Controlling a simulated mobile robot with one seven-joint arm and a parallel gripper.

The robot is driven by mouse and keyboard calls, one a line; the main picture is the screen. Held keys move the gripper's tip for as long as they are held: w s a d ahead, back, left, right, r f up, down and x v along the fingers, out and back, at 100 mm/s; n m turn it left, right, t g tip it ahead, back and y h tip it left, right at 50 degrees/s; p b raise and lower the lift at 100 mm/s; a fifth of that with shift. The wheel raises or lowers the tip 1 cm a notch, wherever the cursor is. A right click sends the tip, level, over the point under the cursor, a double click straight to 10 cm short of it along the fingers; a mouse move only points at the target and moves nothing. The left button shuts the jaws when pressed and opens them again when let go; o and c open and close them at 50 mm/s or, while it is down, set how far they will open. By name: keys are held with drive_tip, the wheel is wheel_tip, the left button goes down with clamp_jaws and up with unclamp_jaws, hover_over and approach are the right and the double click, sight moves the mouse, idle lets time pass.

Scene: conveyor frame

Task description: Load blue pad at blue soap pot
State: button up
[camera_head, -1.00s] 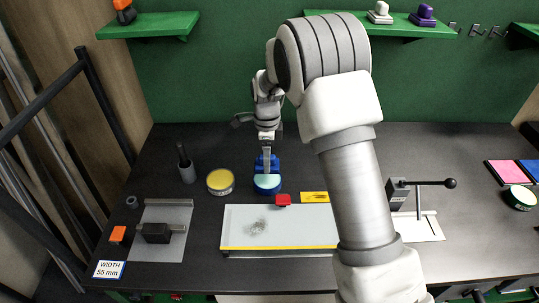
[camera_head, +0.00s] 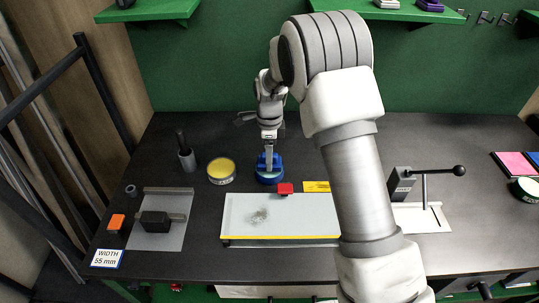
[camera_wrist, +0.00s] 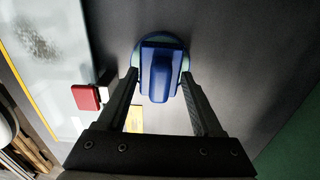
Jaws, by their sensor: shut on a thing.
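My gripper (camera_head: 269,157) is shut on the blue pad (camera_head: 262,162), which shows between its two fingers in the wrist view (camera_wrist: 160,72). The pad is upright over the blue soap pot (camera_head: 269,180), a round blue tub with pale teal contents. In the wrist view the pot's round rim (camera_wrist: 180,48) shows around and behind the pad. The pad's lower end overlaps the pot's top; I cannot tell how firmly they touch.
A yellow-filled pot (camera_head: 221,170) stands left of the blue pot. A glass plate (camera_head: 290,222) with a smudge and a red block (camera_head: 285,189) lies in front. A dark cup (camera_head: 187,158) stands at left, a lever tool (camera_head: 402,182) at right.

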drive_tip(key=shift+f+b, duration=0.3)
drive_tip(key=shift+f, duration=0.3)
idle(1.3)
drive_tip(key=shift+r, duration=0.1)
drive_tip(key=shift+r+p, duration=2.45)
drive_tip(key=shift+r, duration=1.05)
drive_tip(key=shift+s+d+r+n, duration=0.1)
drive_tip(key=shift+d+n, duration=0.3)
drive_tip(key=s+d+r+n, duration=0.2)
drive_tip(key=s+d+n, duration=0.1)
drive_tip(key=d+n, duration=0.3)
drive_tip(key=s+d+r+n, duration=0.1)
drive_tip(key=s+d+n, duration=0.2)
drive_tip(key=d+n, duration=0.4)
drive_tip(key=shift+s+r+n, duration=0.35)
drive_tip(key=shift+r+n, duration=0.05)
drive_tip(key=shift+n, duration=1.9)
